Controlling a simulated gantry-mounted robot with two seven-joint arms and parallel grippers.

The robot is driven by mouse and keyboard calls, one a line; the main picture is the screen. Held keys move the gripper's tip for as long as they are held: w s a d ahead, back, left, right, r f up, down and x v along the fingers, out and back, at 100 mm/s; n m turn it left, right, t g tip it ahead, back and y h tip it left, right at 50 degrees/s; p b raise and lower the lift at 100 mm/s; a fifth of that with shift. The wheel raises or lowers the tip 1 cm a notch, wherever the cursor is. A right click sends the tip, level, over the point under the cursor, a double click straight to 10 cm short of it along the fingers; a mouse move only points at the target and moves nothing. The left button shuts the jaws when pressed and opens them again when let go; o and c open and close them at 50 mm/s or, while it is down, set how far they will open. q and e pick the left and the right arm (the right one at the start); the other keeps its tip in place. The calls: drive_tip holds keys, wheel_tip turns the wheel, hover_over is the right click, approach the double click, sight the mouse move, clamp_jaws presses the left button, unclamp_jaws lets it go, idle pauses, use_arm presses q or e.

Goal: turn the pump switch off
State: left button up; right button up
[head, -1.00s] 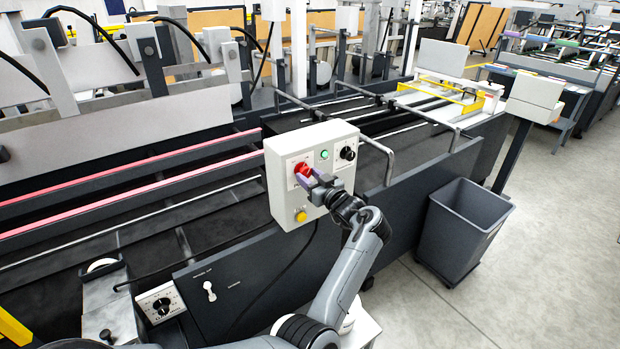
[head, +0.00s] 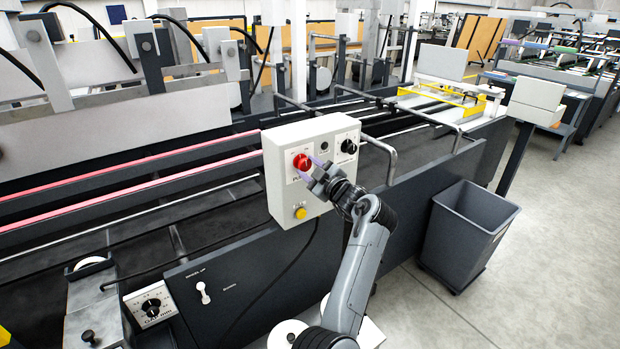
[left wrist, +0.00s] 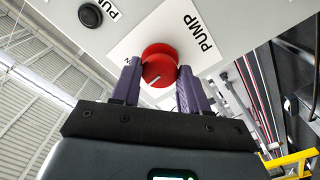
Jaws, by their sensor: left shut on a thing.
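The pump switch is a red round knob (head: 302,162) on a white plate on the front of a light-grey control box. In the left wrist view the knob (left wrist: 159,66) sits beside the word PUMP and shows a short white mark on its face. My left gripper (head: 314,171) is at the box front, its purple fingers closed on the two sides of the knob; they also show in the left wrist view (left wrist: 156,82). The round lamp (head: 324,146) above right of the knob is dark. My right gripper is not in view.
A black knob (head: 348,146) is at the right of the box, and a yellow button (head: 300,213) is below. Metal rails (head: 380,150) stand behind the box. A grey bin (head: 466,232) stands on the floor at right, with open floor beyond it.

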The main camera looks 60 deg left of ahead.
use_arm(q)
drive_tip(key=n+b, duration=0.3)
drive_tip(key=n, duration=0.1)
drive_tip(key=shift+f, duration=0.1)
drive_tip(key=shift+n+b, duration=0.75)
drive_tip(key=shift+n, duration=0.15)
drive_tip(key=shift+r, duration=0.2)
drive_tip(key=o, duration=1)
drive_tip(key=shift+o, duration=0.2)
drive_tip(key=shift+d, duration=0.15)
drive_tip(key=d, duration=1)
drive_tip(key=shift+w+d+p, duration=0.2)
drive_tip(key=shift+d+p, duration=0.1)
drive_tip(key=shift+p, duration=0.05)
drive_tip(key=shift+f, duration=0.1)
